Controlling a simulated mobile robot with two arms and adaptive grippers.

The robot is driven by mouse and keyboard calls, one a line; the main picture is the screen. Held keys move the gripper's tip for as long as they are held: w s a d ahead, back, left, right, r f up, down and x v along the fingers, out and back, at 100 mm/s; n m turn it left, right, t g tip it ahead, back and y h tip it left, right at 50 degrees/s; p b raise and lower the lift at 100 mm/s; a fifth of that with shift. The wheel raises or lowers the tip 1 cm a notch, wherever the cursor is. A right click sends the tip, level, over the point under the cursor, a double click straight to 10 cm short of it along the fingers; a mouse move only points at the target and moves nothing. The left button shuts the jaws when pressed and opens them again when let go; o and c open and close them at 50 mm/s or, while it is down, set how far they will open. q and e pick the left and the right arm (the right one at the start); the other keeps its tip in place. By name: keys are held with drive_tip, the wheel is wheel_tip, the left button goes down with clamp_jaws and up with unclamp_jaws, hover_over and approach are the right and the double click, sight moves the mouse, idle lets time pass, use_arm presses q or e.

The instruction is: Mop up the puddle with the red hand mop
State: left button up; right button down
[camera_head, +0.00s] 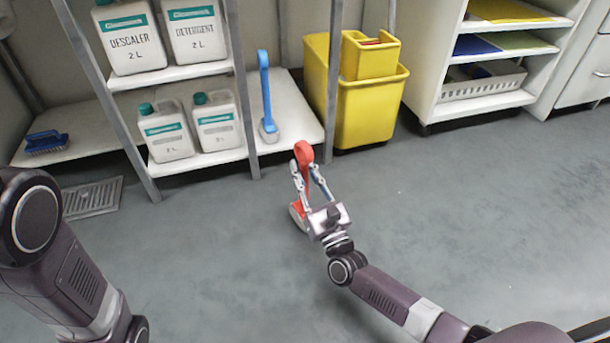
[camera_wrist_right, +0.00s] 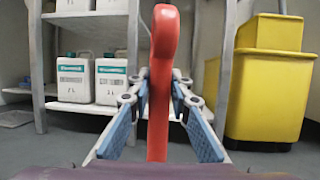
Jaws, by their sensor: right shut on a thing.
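The red hand mop (camera_head: 303,152) stands upright in my right gripper (camera_head: 308,178), in front of the shelf. Its pale and red head (camera_head: 297,213) is low, at or just above the grey floor; I cannot tell whether it touches. In the right wrist view the red handle (camera_wrist_right: 162,60) rises between the blue finger pads of the right gripper (camera_wrist_right: 160,105), which is shut on it. My left arm shows at the lower left of the head view, but its gripper is out of view. I cannot make out a puddle on the visible floor.
A blue brush (camera_head: 265,90) stands on the low shelf, with white jugs (camera_head: 165,132) left of it. A yellow mop bucket (camera_head: 365,112) stands behind the gripper to the right. A floor drain (camera_head: 92,198) lies at left. The floor right of the gripper is clear.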

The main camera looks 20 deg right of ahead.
sight(309, 162)
drive_tip(key=shift+w+f+b, duration=0.1)
drive_tip(key=shift+w+b, duration=0.2)
drive_tip(key=shift+w, duration=0.2)
drive_tip(key=shift+w+b, duration=0.35)
drive_tip(key=shift+w, duration=3.95)
drive_tip(key=shift+s+f+p, duration=0.1)
drive_tip(key=shift+s+p, duration=1.4)
drive_tip(key=shift+s, duration=2.2)
drive_tip(key=shift+s+d+p, duration=0.1)
drive_tip(key=shift+s+p, duration=0.85)
drive_tip(key=shift+s, duration=2.3)
drive_tip(key=shift+r+p, duration=2.4)
drive_tip(key=shift+r, duration=0.85)
